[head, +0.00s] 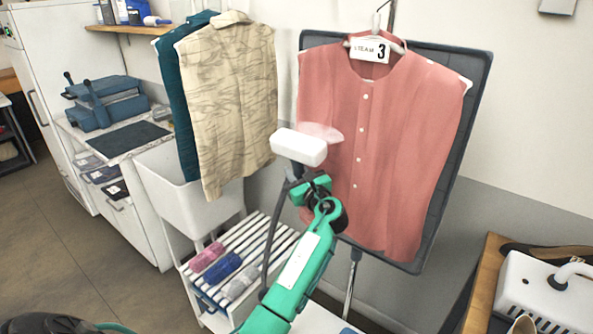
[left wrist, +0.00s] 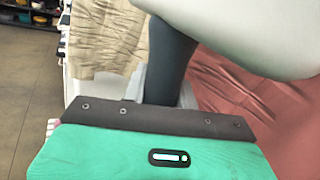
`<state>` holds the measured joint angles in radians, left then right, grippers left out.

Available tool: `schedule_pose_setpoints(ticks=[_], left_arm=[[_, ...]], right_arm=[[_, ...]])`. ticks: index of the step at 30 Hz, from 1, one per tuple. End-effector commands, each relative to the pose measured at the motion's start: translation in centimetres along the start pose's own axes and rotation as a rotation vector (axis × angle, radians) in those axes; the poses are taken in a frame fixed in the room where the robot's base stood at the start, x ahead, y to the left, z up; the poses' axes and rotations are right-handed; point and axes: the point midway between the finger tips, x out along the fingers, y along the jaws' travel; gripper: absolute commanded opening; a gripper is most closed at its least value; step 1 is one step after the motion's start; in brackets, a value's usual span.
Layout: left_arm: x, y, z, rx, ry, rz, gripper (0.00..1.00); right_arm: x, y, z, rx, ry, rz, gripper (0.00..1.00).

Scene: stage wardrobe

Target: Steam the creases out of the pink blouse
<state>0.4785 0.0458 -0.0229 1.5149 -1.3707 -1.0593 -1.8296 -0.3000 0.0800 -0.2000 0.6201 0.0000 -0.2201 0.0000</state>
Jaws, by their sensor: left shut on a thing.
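The pink blouse (head: 385,150) hangs on a hanger in front of a dark board, with a tag reading "STEAM 3" at its collar. In the left wrist view the blouse (left wrist: 235,98) shows creases near the steamer. My left gripper (head: 312,186) is shut on the steamer's dark handle (left wrist: 168,65). The white steamer head (head: 298,147) is in front of the blouse's left edge; I cannot tell whether it touches the cloth. A faint pale puff shows beside the head. The steamer hides part of the blouse's lower left. My right gripper is out of view.
A beige creased shirt (head: 233,95) and a teal garment (head: 180,110) hang to the left above a white bin (head: 190,195). A slatted rack (head: 215,295) with rolled cloths stands below. A wooden table (head: 480,290) with a white appliance (head: 540,295) is at right.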

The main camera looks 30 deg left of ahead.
Motion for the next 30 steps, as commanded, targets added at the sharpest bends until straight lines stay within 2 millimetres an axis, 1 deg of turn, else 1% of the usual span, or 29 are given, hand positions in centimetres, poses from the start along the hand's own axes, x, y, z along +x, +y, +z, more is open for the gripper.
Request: schedule_pose_setpoints(ticks=[18, 30], left_arm=[[-0.3, 0.6, -3.4, -0.001, -0.001, 0.0, 0.0], [-0.4, 0.8, -4.5, -0.001, -0.002, 0.0, 0.0]], right_arm=[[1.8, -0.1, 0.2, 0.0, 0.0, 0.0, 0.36], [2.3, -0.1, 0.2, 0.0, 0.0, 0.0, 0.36]])
